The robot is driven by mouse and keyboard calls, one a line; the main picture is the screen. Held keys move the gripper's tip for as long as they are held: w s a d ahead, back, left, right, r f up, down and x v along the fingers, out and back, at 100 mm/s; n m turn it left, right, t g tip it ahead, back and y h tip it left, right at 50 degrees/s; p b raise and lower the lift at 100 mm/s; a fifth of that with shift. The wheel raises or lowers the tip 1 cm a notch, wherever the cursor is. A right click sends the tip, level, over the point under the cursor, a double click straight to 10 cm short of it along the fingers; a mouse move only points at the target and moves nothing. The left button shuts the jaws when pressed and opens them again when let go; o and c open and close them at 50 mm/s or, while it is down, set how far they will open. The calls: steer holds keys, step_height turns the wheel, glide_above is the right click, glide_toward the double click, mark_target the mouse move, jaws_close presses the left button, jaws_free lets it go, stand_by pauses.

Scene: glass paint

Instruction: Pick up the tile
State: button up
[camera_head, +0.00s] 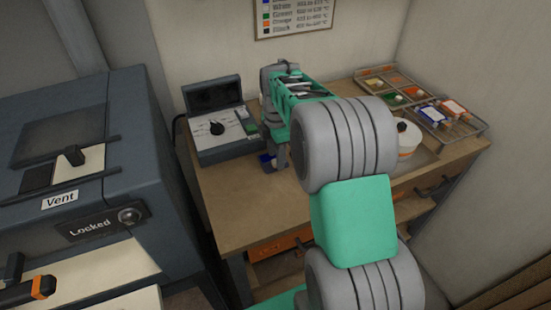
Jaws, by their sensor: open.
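A small dark blue piece (267,163), which looks like the tile, is at the wooden table's left-middle part, right at the end of my gripper. My gripper (274,158) points down at the table and is open. The wrist and the grey-and-green arm hide much of the fingers, so I cannot tell whether they touch the blue piece or sit around it.
A grey control box (222,130) with a black knob stands left of my gripper. A tray (455,133) with coloured samples and small boxes is at the back right, near a white round pot (407,140). A dark kiln labelled "Vent" and "Locked" (85,165) stands at left.

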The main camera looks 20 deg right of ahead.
steer(key=shift+f, duration=0.65)
steer(key=shift+d, duration=0.1)
jaws_close()
